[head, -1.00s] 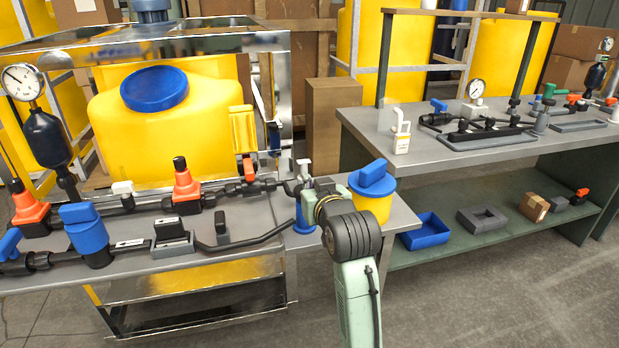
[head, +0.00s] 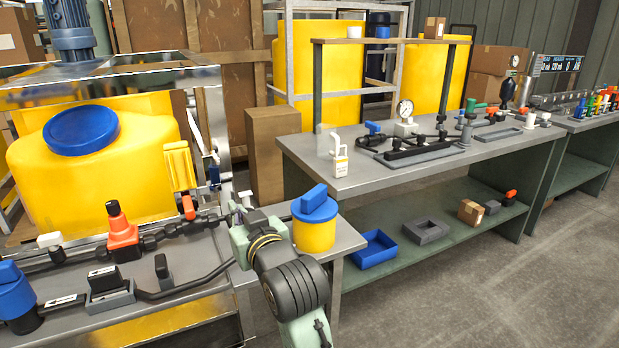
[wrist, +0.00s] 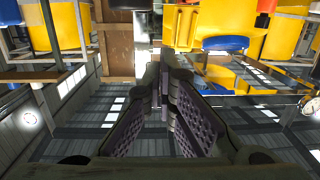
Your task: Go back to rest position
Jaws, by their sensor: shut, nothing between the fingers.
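My gripper (wrist: 165,75) shows in the wrist view with its two dark, ridged fingers meeting at the tips and nothing between them. In the head view my arm reaches over the right end of the dosing skid bench (head: 190,272), and its own links mostly hide the gripper. The arm is left of a yellow tub with a blue lid (head: 315,222) in the picture; I cannot tell the gap between them.
A large yellow tank (head: 95,165) stands behind black pipework with an orange-red valve (head: 122,235). At right, a grey workbench (head: 380,178) carries a gauge (head: 405,109) and fittings. Its lower shelf holds a blue tray (head: 374,250). The floor at front right is clear.

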